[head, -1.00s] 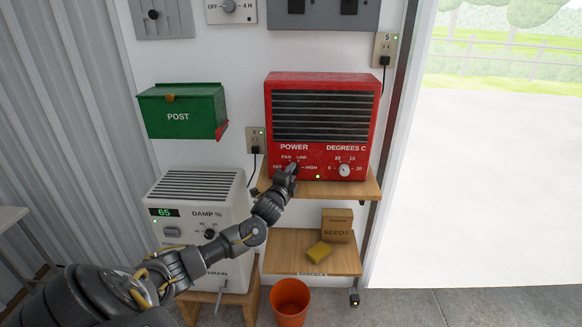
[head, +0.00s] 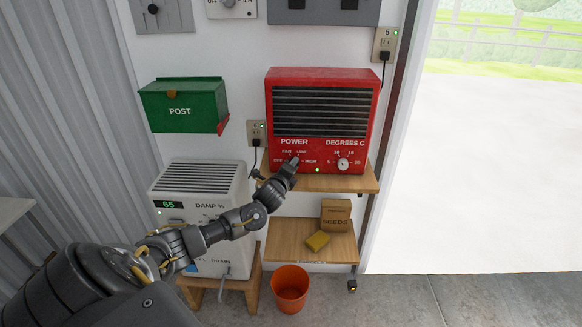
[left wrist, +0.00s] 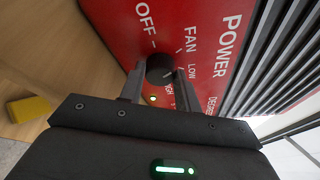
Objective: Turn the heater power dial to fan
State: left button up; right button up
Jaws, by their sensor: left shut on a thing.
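The red heater (head: 318,153) stands on a wooden shelf against the wall. Its POWER dial is at the lower left of its front, marked OFF, FAN, LOW and HIGH. In the head view my left gripper (head: 293,164) reaches up to this dial from the lower left and mostly covers it. In the left wrist view the black power dial (left wrist: 160,68) sits between the two fingers of my left gripper (left wrist: 159,77), which is shut on it. A light mark shows on the dial, but I cannot tell surely which label it faces. My right gripper is not in view.
The DEGREES C dial (head: 343,163) is right of the power dial. A dehumidifier (head: 200,177) stands below left, partly behind my arm. A green post box (head: 184,106) hangs left. A lower shelf (head: 290,240) holds a seed box (head: 335,214) and yellow sponge (head: 317,240).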

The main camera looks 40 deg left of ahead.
pick_arm(q)
jog(key=o, duration=0.7)
jog(key=f+b+v, duration=0.1)
jog(key=b+v, duration=0.1)
jog(key=v, duration=0.8)
jog(key=shift+s+r, duration=0.35)
jog(key=shift+r, duration=0.15)
jog(key=shift+d, duration=0.1)
